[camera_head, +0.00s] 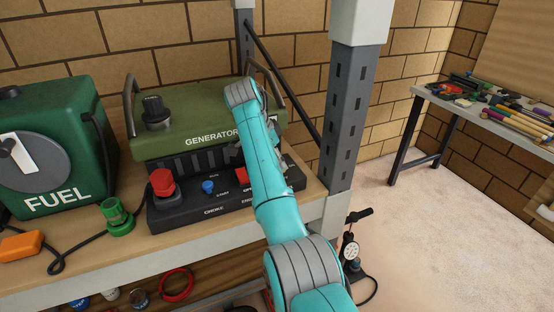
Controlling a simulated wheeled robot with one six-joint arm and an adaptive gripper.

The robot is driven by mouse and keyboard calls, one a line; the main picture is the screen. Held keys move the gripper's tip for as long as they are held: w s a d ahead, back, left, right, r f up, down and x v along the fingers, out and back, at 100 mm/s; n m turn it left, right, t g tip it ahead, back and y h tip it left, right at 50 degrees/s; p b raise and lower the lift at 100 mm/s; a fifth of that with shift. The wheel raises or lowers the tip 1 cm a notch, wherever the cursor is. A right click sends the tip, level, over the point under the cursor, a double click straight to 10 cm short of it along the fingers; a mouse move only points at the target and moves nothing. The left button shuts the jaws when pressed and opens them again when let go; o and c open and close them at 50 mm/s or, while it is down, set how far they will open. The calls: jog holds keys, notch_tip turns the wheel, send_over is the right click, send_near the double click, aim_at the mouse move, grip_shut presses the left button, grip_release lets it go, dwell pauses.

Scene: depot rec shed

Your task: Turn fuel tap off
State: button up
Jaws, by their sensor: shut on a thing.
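A green fuel tank (85,135) marked FUEL stands on the shelf at the left. On its front is a round grey dial (45,165) with a white and black lever (18,154), partly cut by the picture edge. My teal arm rises from the bottom middle and reaches over the right part of the generator. The arm is well to the right of the fuel dial.
The green generator (185,117) has a black knob on top. The black control panel (190,215) carries red and blue buttons. A green fitting (117,216) and an orange block (21,245) lie by the tank. A grey post (347,125) stands right of my arm.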

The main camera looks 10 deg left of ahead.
aim_at(240, 175)
dwell(0.3)
jog(key=o, duration=1.2)
jog(key=shift+c, duration=0.2)
jog(key=shift+a+r, duration=0.2)
jog(key=shift+r, duration=0.25)
jog(key=s+a, duration=0.2)
jog(key=a, duration=0.1)
jog(key=s+a, duration=0.2)
jog(key=a, duration=0.1)
jog(key=s+a, duration=0.2)
jog(key=a, duration=0.2)
jog(key=shift+s+r, duration=0.1)
jog(key=shift+s, duration=0.3)
